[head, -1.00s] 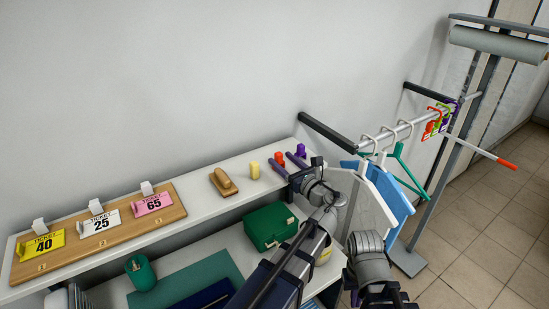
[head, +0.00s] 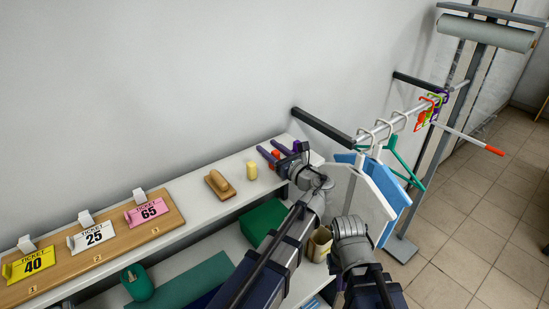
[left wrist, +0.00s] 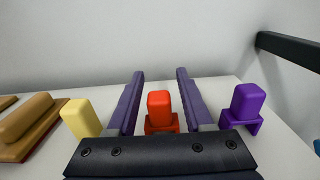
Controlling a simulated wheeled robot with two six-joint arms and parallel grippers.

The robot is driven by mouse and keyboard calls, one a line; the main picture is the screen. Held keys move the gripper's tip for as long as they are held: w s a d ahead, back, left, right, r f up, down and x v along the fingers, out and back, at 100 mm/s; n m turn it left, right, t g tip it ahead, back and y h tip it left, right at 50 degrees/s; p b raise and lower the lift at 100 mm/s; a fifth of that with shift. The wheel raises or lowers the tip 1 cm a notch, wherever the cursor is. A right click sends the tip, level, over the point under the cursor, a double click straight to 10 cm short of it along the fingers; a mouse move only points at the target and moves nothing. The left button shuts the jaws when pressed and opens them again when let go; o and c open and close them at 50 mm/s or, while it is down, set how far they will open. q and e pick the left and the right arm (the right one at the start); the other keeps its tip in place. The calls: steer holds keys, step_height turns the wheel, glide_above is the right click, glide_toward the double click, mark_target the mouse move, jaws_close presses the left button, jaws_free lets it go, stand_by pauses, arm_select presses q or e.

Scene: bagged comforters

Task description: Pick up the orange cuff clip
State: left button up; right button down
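The orange cuff clip (head: 276,154), a red-orange block on a wider base, stands upright on the white shelf. In the left wrist view the orange cuff clip (left wrist: 160,108) shows between the two purple fingers, with a gap on each side. My left gripper (head: 267,147) is open and empty, its fingers reaching past both sides of the clip. It also shows in the left wrist view (left wrist: 160,74). In the head view the fingers partly hide the clip. My right arm is at lower centre right, but its gripper is not visible.
A wooden brush (head: 220,185) and a ticket board (head: 113,253) lie further left. Hangers (head: 372,185) hang from a rail at the right.

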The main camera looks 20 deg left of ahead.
arm_select(q)
steer(key=shift+w+a+f, duration=0.1)
steer(key=shift+a, duration=0.15)
steer(key=shift+c, duration=1.4)
steer(key=shift+d, duration=0.15)
steer(key=c, duration=0.3)
jaws_close()
